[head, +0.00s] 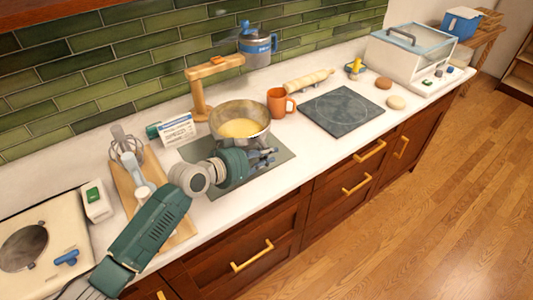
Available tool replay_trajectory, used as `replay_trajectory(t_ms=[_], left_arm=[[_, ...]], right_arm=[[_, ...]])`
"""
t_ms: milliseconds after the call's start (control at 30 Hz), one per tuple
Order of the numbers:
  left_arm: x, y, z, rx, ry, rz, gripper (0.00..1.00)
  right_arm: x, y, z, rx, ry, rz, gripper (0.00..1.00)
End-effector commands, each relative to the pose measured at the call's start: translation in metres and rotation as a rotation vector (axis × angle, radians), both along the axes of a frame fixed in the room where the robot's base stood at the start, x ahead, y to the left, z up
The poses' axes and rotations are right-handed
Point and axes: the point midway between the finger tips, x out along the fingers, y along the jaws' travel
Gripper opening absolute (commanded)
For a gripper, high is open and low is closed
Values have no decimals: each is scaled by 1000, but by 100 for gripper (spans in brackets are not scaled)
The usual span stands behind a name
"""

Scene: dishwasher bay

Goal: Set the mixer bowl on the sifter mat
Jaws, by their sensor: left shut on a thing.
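The mixer bowl (256,113) is a steel bowl with a pale yellow mix inside, near the middle of the counter. My left gripper (264,156) is at the front of the bowl and shut on it; the arm hides part of the bowl's near side. A flat grey mat (284,152) lies under and in front of the bowl. I cannot tell whether the bowl touches it. A dark square mat (345,110) with a thin circle lies bare to the right. I cannot tell by look alone which is the sifter mat. My right gripper is not in view.
An orange mug (277,102) stands right of the bowl, with a rolling pin (308,80) behind. A clear-lidded machine (412,55) stands far right.

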Motion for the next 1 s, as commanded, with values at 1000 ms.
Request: replay_trajectory(t_ms=[1000], left_arm=[[-8, 9, 1, 1, -1, 1, 37]], right_arm=[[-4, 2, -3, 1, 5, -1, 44]])
